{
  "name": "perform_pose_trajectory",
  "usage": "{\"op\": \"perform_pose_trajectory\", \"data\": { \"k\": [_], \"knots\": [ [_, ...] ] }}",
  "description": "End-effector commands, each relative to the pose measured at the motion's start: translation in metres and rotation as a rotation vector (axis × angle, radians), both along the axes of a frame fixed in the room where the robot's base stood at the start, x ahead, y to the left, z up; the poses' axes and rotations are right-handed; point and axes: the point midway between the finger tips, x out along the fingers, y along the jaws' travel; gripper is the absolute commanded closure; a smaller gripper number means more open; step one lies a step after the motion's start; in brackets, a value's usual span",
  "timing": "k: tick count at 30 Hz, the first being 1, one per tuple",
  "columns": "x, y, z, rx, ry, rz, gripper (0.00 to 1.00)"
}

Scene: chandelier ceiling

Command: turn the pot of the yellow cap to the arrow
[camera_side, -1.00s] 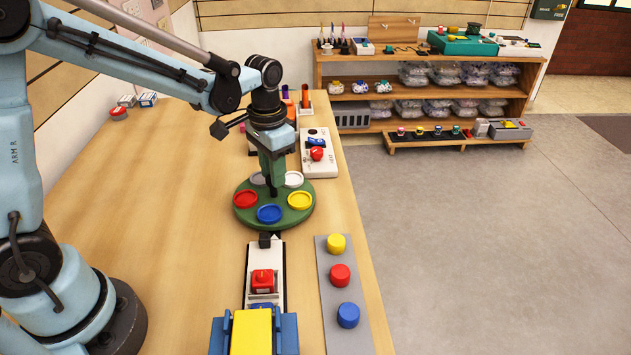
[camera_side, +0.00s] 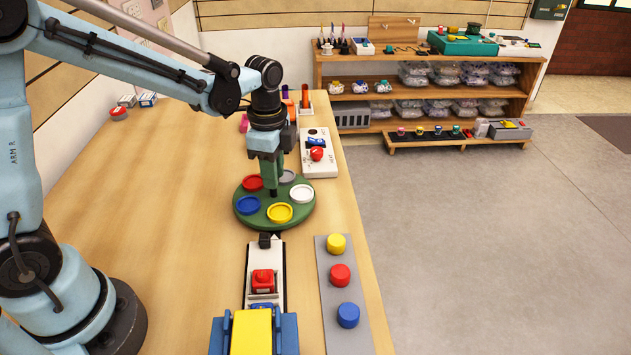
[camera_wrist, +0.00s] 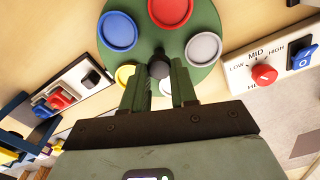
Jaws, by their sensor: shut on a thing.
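A round green turntable (camera_side: 240,217) carries colored pots around its rim. The yellow pot (camera_side: 279,212) is at the front, close to the small white arrow tip (camera_side: 274,238) and slightly right of it. The blue pot (camera_side: 247,205) is at front left, the red pot (camera_side: 252,182) at back left, the white pot (camera_side: 302,193) at right and the grey pot (camera_side: 287,176) at the back. My gripper (camera_side: 272,187) points down at the turntable's center, shut on the dark center knob (camera_wrist: 159,67). In the wrist view, the fingers partly hide the yellow and white pots.
A white track (camera_side: 278,285) with a red block (camera_side: 263,281) lies in front of the turntable, with a black block (camera_side: 265,240) at its end. A grey strip (camera_side: 325,300) at right holds yellow (camera_side: 336,243), red and blue caps. A dial box (camera_side: 320,160) stands behind right.

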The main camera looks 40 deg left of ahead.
Motion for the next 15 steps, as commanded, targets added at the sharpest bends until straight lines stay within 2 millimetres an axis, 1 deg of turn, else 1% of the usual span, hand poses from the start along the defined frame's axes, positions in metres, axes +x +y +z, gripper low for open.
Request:
{"op": "perform_pose_trajectory", "data": {
  "k": [6,15],
  "knots": [
    [0.0004,-0.0007,0.0001,-0.001,-0.004,-0.128,1.00],
    [0.0001,-0.0009,0.0001,-0.001,-0.004,-0.211,1.00]
  ]
}}
